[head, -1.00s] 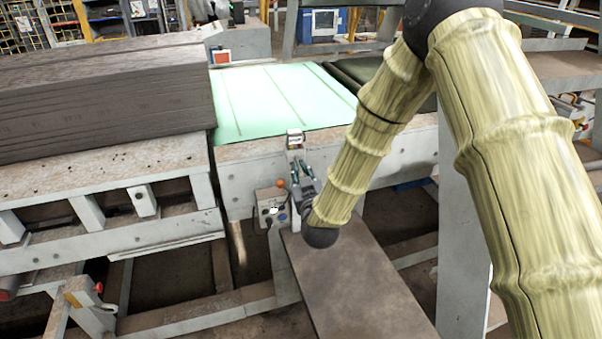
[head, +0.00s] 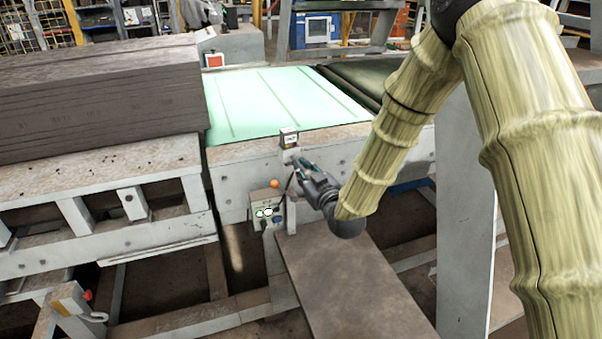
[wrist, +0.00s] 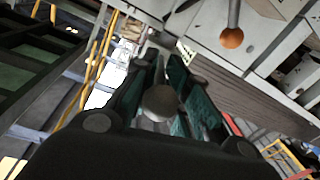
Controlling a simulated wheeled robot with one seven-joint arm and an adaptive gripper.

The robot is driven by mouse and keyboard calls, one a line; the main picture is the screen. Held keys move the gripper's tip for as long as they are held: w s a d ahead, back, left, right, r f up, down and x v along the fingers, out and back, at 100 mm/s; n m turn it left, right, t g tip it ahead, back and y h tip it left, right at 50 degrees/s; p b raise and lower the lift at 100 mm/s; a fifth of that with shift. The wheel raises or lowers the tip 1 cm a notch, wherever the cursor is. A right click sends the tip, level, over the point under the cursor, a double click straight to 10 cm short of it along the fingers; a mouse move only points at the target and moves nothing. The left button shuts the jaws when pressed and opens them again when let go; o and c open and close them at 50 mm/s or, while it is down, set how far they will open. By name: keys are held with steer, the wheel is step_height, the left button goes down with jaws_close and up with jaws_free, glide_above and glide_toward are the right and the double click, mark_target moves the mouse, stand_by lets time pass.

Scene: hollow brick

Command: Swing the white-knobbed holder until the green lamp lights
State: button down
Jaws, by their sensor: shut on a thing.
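The pale round knob (wrist: 160,102) of the holder sits between my gripper's fingers in the wrist view, and the fingers are shut on it. In the head view my gripper (head: 298,163) reaches up and left to the front side of the machine bed, just below a small labelled box (head: 289,139). The gripper hides the knob and most of the holder there. An orange ball on a stem (head: 274,183) is left of my gripper and apart from it; it also shows in the wrist view (wrist: 232,38). I cannot make out a lit green lamp.
A grey control box (head: 266,211) with small round fittings hangs below the orange ball. A pale green sheet (head: 270,102) covers the bed. A stack of dark boards (head: 100,95) stands at left. A brown plank (head: 345,285) lies below my wrist; a grey post (head: 467,200) stands at right.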

steer(key=shift+s+f, duration=0.2)
steer(key=shift+f, duration=0.1)
steer(key=c, duration=1.5)
jaws_free()
steer(key=shift+d, duration=0.1)
steer(key=shift+s+d+r, duration=0.1)
steer(key=shift+r, duration=0.1)
steer(key=v, duration=1.2)
steer(key=shift+r, duration=0.1)
